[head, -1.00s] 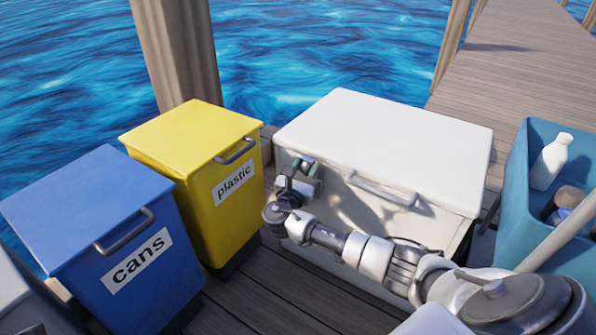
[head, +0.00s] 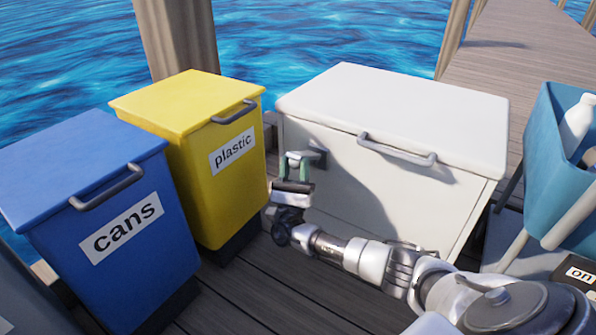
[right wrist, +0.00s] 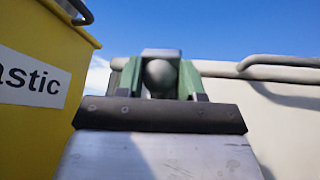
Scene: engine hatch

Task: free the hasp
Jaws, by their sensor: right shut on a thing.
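The white box (head: 400,110) stands on the deck with its lid down. A small dark fitting (head: 318,157) sits on the upper left of its front; I take it for part of the hasp. My right gripper (head: 293,170), with green fingers, is upright in front of that corner. It is shut on a small grey metal piece (head: 298,155), which shows a rounded knob between the fingers in the right wrist view (right wrist: 160,75). I cannot tell whether this piece still touches the fitting. My left gripper is out of view.
A yellow plastic bin (head: 190,150) stands close left of my gripper, with a blue cans bin (head: 110,220) beyond. The box's lid handle (head: 397,150) sticks out at the front. A teal tub (head: 555,165) with a bottle (head: 577,125) stands at right. Water lies behind.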

